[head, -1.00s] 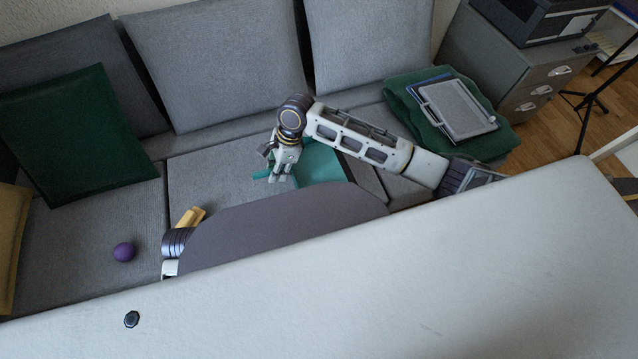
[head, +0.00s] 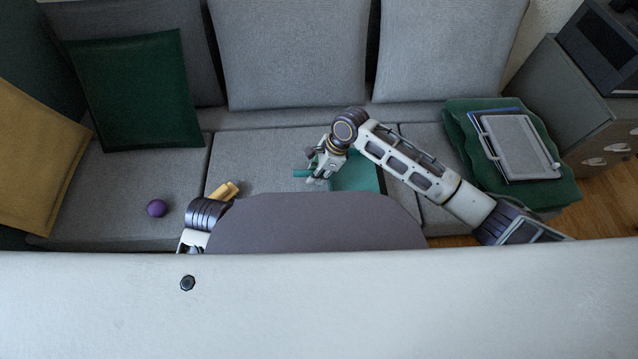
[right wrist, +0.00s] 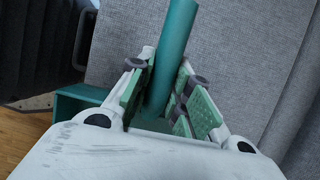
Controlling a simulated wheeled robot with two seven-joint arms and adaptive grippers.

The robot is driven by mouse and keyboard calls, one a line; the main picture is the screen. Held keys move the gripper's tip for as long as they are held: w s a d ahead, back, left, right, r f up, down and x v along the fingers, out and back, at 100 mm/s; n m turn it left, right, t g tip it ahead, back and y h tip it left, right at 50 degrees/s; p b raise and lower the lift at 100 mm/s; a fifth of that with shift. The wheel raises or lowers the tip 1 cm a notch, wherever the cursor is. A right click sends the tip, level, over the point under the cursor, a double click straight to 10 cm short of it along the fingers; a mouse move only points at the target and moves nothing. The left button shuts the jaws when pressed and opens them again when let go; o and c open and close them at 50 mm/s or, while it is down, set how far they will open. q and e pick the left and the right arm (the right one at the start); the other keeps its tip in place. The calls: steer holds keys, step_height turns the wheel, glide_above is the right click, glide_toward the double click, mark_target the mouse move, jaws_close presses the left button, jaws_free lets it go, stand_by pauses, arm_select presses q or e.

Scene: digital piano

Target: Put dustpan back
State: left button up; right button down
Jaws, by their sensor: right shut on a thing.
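The teal dustpan (head: 355,177) is at the middle of the grey sofa in the head view, its handle pointing left. My right gripper (head: 320,174) is shut on its handle. In the right wrist view the round teal handle (right wrist: 178,45) stands between the green-padded fingers of the right gripper (right wrist: 163,95), and part of the pan (right wrist: 75,100) shows at the left behind them. I cannot tell whether the dustpan touches the seat. On the left, part of my left arm shows behind my grey body, but its gripper fingers cannot be made out.
Green (head: 136,92) and mustard (head: 36,160) cushions lean at the left. A folded green blanket (head: 566,190) with a clipboard-like item (head: 520,148) lies at the right, beside a grey drawer cabinet (head: 590,110).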

arm_select(q)
steer(key=shift+r, duration=0.25)
arm_select(e)
steer(key=shift+f, duration=0.35)
steer(key=shift+f+b, duration=0.35)
steer(key=shift+f, duration=0.2)
steer(key=shift+f+b, duration=0.9)
steer(key=shift+f, duration=1.05)
arm_select(q)
steer(key=shift+t+h, duration=0.4)
steer(key=x, duration=0.4)
steer(key=shift+s+d+f, duration=0.15)
steer(key=shift+s+d, duration=0.1)
steer(key=shift+s, duration=0.05)
arm_select(e)
steer(key=c, duration=1.3)
jaws_free()
